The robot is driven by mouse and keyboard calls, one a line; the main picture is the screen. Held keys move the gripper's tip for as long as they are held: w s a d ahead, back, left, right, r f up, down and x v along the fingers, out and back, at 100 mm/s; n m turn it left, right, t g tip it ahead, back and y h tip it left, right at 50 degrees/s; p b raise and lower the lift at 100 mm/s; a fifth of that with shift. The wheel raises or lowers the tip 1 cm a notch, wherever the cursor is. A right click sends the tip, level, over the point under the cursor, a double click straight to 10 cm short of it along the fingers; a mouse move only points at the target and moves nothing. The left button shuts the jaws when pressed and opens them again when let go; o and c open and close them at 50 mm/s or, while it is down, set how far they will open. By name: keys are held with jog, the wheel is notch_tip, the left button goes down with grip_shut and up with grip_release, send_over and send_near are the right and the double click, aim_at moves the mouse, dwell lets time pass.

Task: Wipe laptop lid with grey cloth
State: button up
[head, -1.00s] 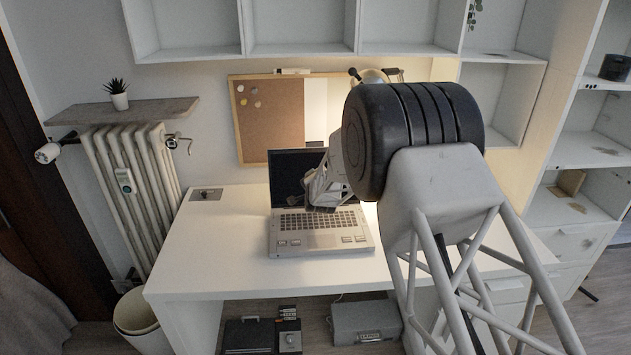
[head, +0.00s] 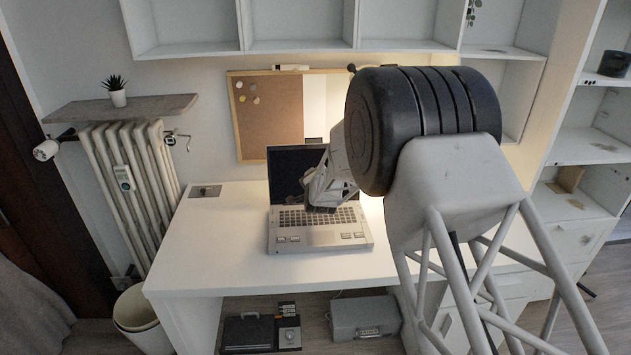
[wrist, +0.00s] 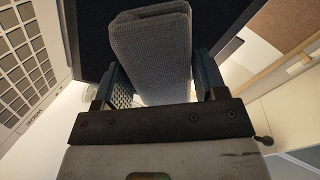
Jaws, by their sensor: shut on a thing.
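An open silver laptop (head: 318,237) stands on the white desk with its dark screen (head: 288,172) raised toward the back wall. In the wrist view the dark screen (wrist: 90,40) fills the upper part and the keyboard (wrist: 22,60) is at the left. My gripper (wrist: 155,88) is shut on a folded grey cloth (wrist: 152,45), which points toward the screen. I cannot tell whether the cloth touches it. In the head view my gripper (head: 318,200) is over the laptop's keyboard, close to the screen; the cloth cannot be made out there. The back of the lid is hidden.
The white desk (head: 215,250) is clear left and in front of the laptop. A cork board (head: 268,118) stands behind it against the wall. White shelves (head: 300,25) hang above. My arm hides the desk's right part. A bin (head: 140,318) stands at the lower left.

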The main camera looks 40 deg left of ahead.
jog(key=shift+v, duration=1.1)
